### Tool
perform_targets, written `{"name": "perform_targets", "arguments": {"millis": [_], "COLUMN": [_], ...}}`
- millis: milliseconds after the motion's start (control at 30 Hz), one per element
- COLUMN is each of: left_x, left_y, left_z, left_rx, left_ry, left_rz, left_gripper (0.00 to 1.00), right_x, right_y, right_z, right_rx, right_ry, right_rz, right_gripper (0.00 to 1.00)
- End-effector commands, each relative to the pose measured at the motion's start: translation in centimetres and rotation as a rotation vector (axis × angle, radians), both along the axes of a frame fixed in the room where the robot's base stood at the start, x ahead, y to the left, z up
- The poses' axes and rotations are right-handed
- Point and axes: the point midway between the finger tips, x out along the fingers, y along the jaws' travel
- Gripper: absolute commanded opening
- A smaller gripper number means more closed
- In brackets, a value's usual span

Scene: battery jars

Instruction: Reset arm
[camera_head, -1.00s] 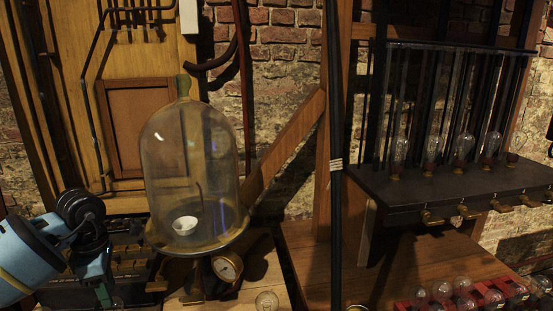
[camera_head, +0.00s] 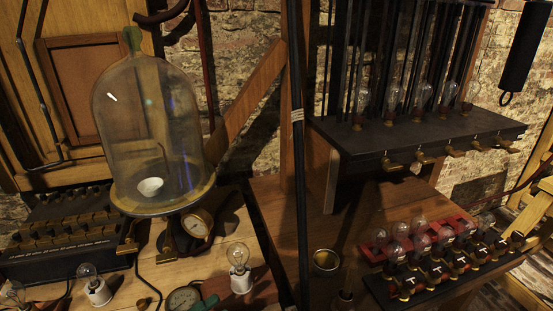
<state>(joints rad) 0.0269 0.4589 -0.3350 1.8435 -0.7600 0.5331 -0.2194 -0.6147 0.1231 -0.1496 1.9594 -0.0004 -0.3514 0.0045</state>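Neither of my grippers is in view, and no arm shows in the head view. A large glass bell jar (camera_head: 150,115) stands upright on a round plate at the left, with a small white cup (camera_head: 150,188) inside it. A round gauge (camera_head: 197,222) sits under the plate. Several glass bulbs (camera_head: 422,97) stand upright in a row on a black shelf (camera_head: 420,133) at the right.
A red rack (camera_head: 470,221) of bulbs and a black block with several brass terminals (camera_head: 450,268) sit at the lower right. A bulb in a white socket (camera_head: 238,268), another bulb (camera_head: 94,286) and a black switch box (camera_head: 70,245) are on the left bench. A dark pole (camera_head: 298,150) divides the view.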

Motion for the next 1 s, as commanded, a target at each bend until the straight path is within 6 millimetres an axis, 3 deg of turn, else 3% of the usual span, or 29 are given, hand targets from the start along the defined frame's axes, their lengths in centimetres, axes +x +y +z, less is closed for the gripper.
{"name": "perform_targets", "arguments": {"millis": [167, 300, 400, 500, 600, 700, 1000], "left_x": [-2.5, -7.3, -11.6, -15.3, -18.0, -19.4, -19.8], "left_y": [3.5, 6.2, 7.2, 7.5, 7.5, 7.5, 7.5], "left_z": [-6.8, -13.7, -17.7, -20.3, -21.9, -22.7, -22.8], "left_rx": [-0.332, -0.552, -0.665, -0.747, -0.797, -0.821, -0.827], "left_ry": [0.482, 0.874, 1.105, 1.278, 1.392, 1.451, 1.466], "left_rz": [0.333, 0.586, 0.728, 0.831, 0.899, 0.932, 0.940], "left_gripper": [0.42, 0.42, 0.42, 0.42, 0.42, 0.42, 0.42], "right_x": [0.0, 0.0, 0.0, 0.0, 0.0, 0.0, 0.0], "right_y": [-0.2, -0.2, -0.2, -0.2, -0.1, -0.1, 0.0], "right_z": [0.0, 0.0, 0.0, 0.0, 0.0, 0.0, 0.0], "right_rx": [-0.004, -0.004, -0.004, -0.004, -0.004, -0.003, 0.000], "right_ry": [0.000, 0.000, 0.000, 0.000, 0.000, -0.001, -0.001], "right_rz": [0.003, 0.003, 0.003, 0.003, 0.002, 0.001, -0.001], "right_gripper": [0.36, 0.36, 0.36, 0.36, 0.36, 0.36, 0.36]}}
